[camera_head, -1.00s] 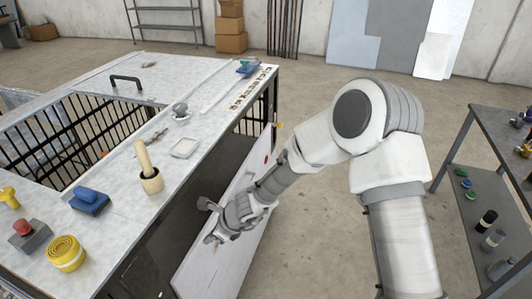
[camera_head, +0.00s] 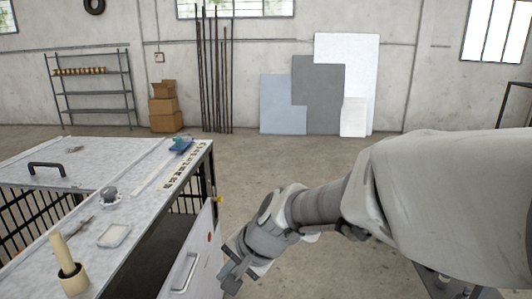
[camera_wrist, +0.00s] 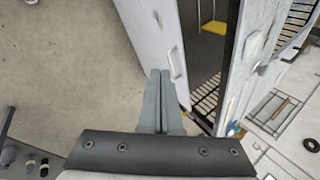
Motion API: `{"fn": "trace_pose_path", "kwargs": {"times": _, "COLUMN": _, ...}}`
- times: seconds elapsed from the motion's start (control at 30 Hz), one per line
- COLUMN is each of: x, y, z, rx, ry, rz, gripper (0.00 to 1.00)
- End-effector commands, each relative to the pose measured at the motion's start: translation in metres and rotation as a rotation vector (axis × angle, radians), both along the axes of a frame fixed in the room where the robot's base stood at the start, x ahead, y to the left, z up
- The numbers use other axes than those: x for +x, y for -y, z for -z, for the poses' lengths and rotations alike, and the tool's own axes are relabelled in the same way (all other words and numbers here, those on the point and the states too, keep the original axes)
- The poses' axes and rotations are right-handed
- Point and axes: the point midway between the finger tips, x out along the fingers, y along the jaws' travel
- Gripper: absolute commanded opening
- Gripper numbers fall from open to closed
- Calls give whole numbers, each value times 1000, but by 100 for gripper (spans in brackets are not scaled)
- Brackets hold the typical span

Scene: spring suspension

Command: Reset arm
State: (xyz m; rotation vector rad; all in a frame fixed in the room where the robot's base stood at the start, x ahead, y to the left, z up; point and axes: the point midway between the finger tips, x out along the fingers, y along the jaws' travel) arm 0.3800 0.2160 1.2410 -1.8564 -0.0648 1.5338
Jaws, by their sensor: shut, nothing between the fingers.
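My gripper (camera_head: 238,272) is in front of the white panel, or door (camera_head: 203,252), on the side of the workbench. The panel stands swung open and shows a handle. In the wrist view, my gripper's two grey fingers (camera_wrist: 162,95) are together with nothing between them. They point toward the open panel (camera_wrist: 158,35). From this view I cannot tell whether they touch it. My arm comes in from the right of the head view.
The workbench top (camera_head: 75,215) holds a mortar and pestle (camera_head: 68,268), a white dish (camera_head: 113,235) and a blue item (camera_head: 180,145). Cardboard boxes (camera_head: 165,110) and shelving (camera_head: 92,85) stand at the back wall. Open floor lies behind the bench.

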Motion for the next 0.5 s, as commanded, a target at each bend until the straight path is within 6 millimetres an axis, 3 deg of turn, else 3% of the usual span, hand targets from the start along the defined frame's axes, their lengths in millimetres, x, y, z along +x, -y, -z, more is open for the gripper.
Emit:
{"fn": "trace_pose_path", "kwargs": {"times": 0.2, "x": -34, "y": 73, "z": -28, "rx": -199, "ry": 156, "rz": -143, "gripper": 0}}
{"fn": "trace_pose_path", "kwargs": {"times": 0.5, "x": -96, "y": 168, "z": -44, "rx": -495, "ry": 270, "rz": -281, "gripper": 0}}
